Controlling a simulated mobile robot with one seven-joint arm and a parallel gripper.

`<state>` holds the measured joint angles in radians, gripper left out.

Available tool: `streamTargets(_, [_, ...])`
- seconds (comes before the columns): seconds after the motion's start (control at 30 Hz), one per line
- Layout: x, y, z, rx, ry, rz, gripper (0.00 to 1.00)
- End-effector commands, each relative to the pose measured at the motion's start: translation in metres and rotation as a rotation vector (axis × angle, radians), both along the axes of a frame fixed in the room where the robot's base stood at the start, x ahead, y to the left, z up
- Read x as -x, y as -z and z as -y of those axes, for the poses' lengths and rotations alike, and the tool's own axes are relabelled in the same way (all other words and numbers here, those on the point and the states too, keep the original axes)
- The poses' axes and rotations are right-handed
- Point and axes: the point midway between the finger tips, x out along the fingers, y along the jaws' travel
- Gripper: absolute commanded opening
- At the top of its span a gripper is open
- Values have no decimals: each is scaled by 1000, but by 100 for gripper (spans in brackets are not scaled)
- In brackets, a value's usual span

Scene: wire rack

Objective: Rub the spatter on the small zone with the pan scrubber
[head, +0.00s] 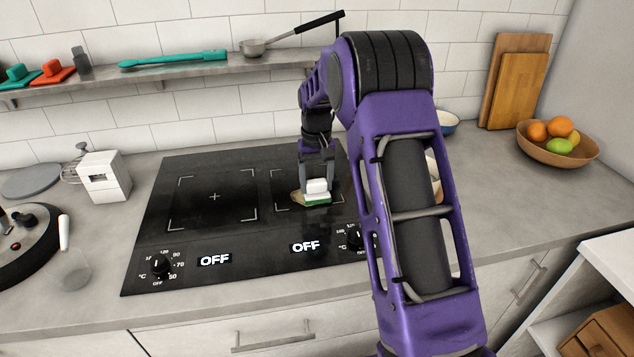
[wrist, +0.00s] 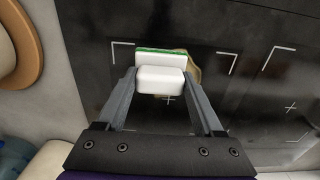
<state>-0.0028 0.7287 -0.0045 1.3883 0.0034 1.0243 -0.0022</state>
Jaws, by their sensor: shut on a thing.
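The pan scrubber (head: 317,187) is a white block with a green pad, and my gripper (head: 317,174) is shut on it. In the wrist view the scrubber (wrist: 160,80) sits between both fingers, its green edge on the far side. It is over the small zone (head: 284,180), the right-hand zone of the black cooktop (head: 150,225). A brownish-yellow spatter (head: 298,199) shows at the scrubber's left; in the wrist view the spatter (wrist: 193,72) shows at its right. The rest of the spatter is hidden under the scrubber. I cannot tell whether the pad touches the glass.
The larger zone (head: 213,197) to the left is clear. Both displays read OFF, with knobs (head: 160,266) along the front. A white timer-like box (head: 104,177) stands left of the cooktop. A fruit bowl (head: 560,150) and cutting boards (head: 518,85) are at the right. A shelf (head: 170,78) runs above.

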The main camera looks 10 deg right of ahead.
Motion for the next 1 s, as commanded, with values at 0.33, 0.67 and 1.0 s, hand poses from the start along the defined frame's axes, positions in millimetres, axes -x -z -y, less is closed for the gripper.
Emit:
streamTargets(0.33, [-24, -2, 0, 0, 0, 0, 25])
streamTargets(0.67, [-26, 0, 0, 0, 0, 0, 25])
streamTargets(1.0, [-48, -1, 0, 0, 0, 1, 25])
